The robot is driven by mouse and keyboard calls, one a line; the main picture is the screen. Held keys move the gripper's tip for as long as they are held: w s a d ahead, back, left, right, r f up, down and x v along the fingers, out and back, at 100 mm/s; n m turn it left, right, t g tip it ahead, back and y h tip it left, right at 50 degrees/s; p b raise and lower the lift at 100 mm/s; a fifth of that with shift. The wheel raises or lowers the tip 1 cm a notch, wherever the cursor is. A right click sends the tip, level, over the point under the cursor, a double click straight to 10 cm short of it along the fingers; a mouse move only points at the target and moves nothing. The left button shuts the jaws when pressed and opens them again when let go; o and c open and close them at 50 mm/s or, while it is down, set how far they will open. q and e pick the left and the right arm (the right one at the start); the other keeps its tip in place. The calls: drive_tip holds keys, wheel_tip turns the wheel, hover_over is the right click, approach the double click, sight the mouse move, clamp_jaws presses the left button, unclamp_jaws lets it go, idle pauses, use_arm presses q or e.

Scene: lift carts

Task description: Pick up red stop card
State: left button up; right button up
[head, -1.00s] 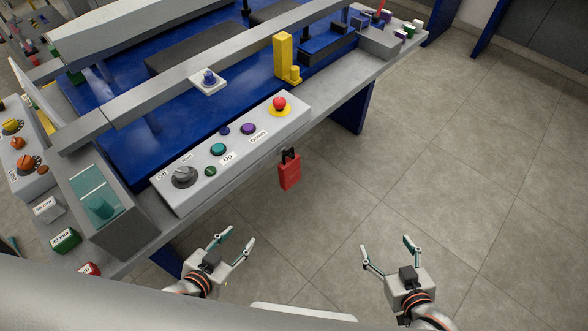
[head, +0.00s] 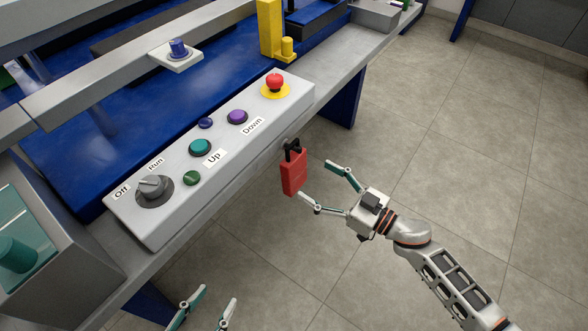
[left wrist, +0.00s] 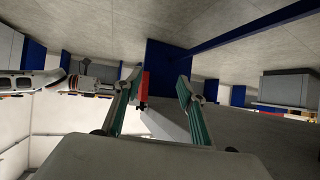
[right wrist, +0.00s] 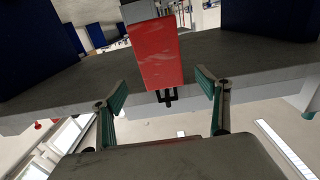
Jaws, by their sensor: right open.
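The red stop card (head: 293,173) hangs by a black hook from the front side of the grey workbench, below the red emergency button. In the right wrist view the red card (right wrist: 156,54) lies ahead of and between the open fingers. My right gripper (head: 322,187) is open beside the card, its fingers pointing at it; I see no grip on it. My left gripper (head: 208,306) is open and empty at the lower edge of the head view, below the bench. In the left wrist view the red card (left wrist: 142,90) shows between its fingers, farther off.
A control panel (head: 226,128) with a knob and several buttons sits on the bench edge (head: 320,75). A teal-topped box (head: 22,235) stands at the left. A yellow post (head: 270,28) stands behind the panel. The floor (head: 440,190) right of the bench is clear.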

sight(299, 173)
drive_tip(key=shift+x, duration=1.15)
drive_tip(key=b+x, duration=0.1)
drive_tip(key=x, duration=0.1)
drive_tip(key=f+b+x, duration=0.1)
drive_tip(key=x, duration=0.2)
drive_tip(key=shift+s+f, duration=0.1)
drive_tip(key=shift+w+a+r, duration=0.25)
drive_tip(key=shift+a, duration=0.15)
use_arm(q)
drive_tip(key=shift+w+d+r+n+h, duration=0.2)
drive_tip(key=shift+d+r, duration=0.15)
drive_tip(key=shift+d, duration=0.15)
drive_tip(key=shift+w+d+r+n+h, duration=0.1)
drive_tip(key=shift+w+d+r, duration=0.15)
drive_tip(key=shift+d, duration=0.2)
use_arm(e)
drive_tip(key=c, duration=1.2)
